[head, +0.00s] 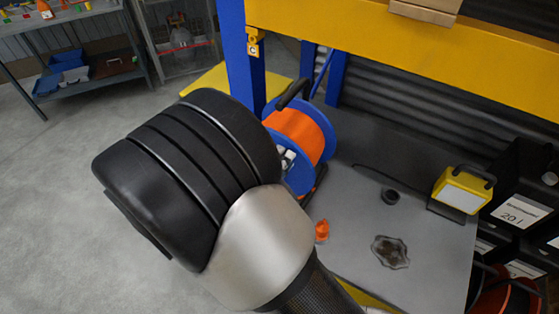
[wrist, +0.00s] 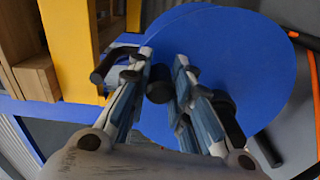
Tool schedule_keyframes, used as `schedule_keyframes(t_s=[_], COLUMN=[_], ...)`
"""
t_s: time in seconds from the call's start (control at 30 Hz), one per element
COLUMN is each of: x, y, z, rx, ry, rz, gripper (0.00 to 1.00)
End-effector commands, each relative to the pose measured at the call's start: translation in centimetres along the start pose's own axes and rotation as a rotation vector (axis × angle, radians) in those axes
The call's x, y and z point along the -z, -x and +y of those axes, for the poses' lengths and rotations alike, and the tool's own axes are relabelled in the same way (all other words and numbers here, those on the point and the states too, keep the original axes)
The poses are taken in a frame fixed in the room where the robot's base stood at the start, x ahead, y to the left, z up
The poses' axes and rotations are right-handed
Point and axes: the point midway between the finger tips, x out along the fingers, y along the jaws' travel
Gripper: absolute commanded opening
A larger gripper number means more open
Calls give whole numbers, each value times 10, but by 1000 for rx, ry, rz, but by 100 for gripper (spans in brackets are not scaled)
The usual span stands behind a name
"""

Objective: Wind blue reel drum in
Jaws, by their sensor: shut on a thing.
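The blue reel drum (head: 326,130) stands on the grey bench, with blue side discs and orange cable wound between them. In the wrist view its blue disc (wrist: 245,60) fills the middle, seen nearly face on. My gripper (wrist: 164,68) has its two fingers on either side of a black knob (wrist: 159,85) in front of the disc, and is shut on it. The fingers partly cover the knob. In the head view my wrist and forearm hide the gripper and part of the reel.
A yellow beam (head: 400,45) and blue post (head: 243,60) frame the bench. Dark bins stand at right.

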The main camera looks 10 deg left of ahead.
Motion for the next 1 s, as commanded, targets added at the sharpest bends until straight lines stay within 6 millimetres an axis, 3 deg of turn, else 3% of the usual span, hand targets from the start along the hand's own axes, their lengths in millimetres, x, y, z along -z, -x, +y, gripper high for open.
schedule_keyframes(t_s=[0.4,0.43,0.7,1.0], x=[-1,-1,0,0], y=[0,0,0,0], z=[0,0,0,0], rx=[0,0,0,0], ry=[-5,-5,-5,-5], rz=[-2,-2,-1,-1], gripper=[0,21,39,40])
